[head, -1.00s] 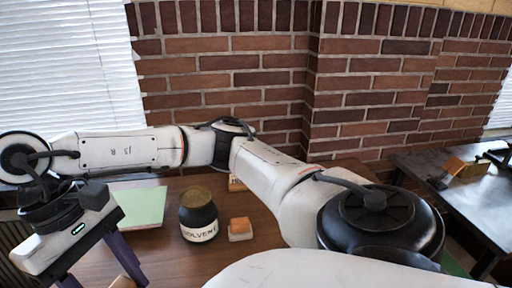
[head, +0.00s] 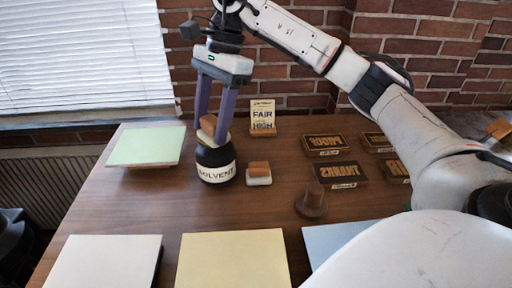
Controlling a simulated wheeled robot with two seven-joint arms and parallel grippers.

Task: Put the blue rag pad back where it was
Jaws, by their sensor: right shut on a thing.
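A similar block with an orange-brown top and white base (head: 258,173) stands on the table, right of the jar. My left gripper is not in view.
On the wooden table (head: 110,205) lie a green pad (head: 146,145) and white (head: 104,262), yellow (head: 234,260) and blue (head: 330,238) sheets. A small sign (head: 262,118), several type plates (head: 340,173) and a brown knobbed stamp (head: 312,203) stand around.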

